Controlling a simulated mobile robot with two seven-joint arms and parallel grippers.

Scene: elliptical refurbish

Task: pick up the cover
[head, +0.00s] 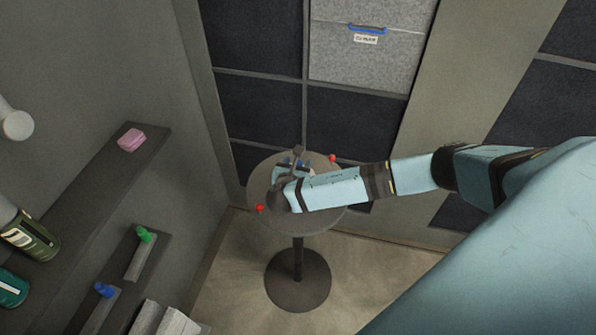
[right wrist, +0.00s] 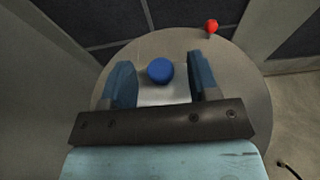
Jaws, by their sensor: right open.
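In the right wrist view, a round blue knob (right wrist: 160,71) shows above a pale flat piece (right wrist: 163,95) on the round grey table (right wrist: 238,75). These look like the cover, though I cannot be sure. My right gripper (right wrist: 160,76) is open, one blue finger on each side of the knob, with visible gaps. In the head view my right gripper (head: 296,160) is over the round table (head: 325,218) and hides most of the cover. My left gripper is not in view.
Red balls sit at the table's edge, one at the front left (head: 260,208) and one at the back right (head: 332,158). A shelf (head: 95,190) on the left holds a pink block (head: 131,140). Green (head: 144,234) and blue (head: 104,289) items stand lower. A panelled wall stands behind.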

